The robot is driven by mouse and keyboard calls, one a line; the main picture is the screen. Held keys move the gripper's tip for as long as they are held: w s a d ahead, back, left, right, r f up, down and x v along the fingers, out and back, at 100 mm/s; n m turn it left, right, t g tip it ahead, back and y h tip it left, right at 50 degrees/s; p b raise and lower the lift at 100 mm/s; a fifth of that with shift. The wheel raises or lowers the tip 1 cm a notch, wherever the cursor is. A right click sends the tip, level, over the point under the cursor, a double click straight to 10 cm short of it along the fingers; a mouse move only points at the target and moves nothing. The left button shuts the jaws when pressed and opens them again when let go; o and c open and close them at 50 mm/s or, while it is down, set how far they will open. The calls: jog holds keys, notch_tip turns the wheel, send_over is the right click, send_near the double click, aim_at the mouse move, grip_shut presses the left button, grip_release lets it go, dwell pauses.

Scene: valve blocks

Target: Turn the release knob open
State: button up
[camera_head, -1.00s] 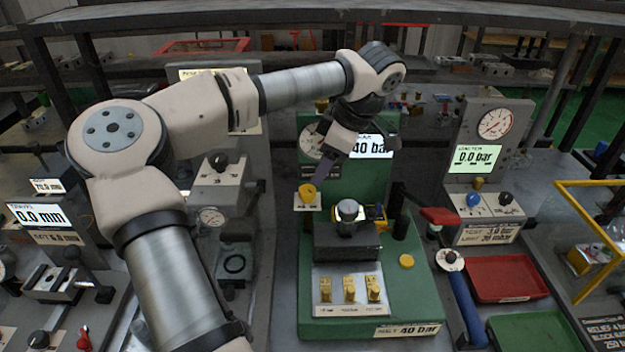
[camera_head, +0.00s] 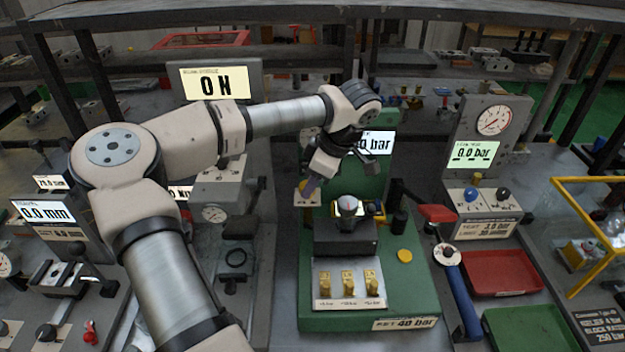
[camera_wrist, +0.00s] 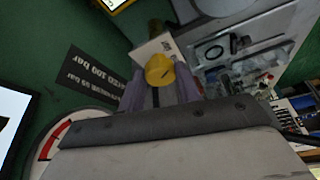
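The yellow release knob (camera_wrist: 160,70) sits on a pale plate at the left edge of the green valve stand (camera_head: 410,295). In the wrist view it lies between my two purple finger tips, one on each side. My gripper (camera_head: 310,187) points down at the knob in the head view and hides most of it. The fingers (camera_wrist: 161,88) are spread apart; I cannot tell whether either touches the knob. The stand's display (camera_head: 376,143) is partly hidden by my wrist, with "0 bar" showing.
A dark block with a round grey cap (camera_head: 348,206) stands right of the knob. Several brass knobs (camera_head: 347,284) sit on the front plate. A grey station (camera_head: 222,190) stands to the left.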

jog(key=c, duration=0.3)
jog(key=m+b, duration=0.1)
jog(key=m+t+b, duration=0.1)
jog(key=m, duration=0.1)
jog(key=shift+s+a+f, duration=0.1)
jog(key=shift+s+f, duration=0.05)
jog(key=m+t+b, duration=0.1)
jog(key=m, duration=0.1)
jog(key=shift+s+a+m+h+b, duration=0.1)
jog(key=shift+m+h+b, duration=0.2)
jog(key=shift+h, duration=0.1)
jog(key=m, duration=0.2)
jog(key=m+t+h+b, duration=0.1)
jog(key=m, duration=0.1)
jog(key=shift+s+a+h, duration=0.1)
jog(key=shift+a+h, duration=0.05)
jog(key=shift+h, duration=0.15)
jog(key=shift+a+m+h+b, duration=0.15)
jog(key=shift+m+h+b, duration=0.5)
jog(key=shift+m, duration=1.55)
jog(key=shift+r, duration=0.2)
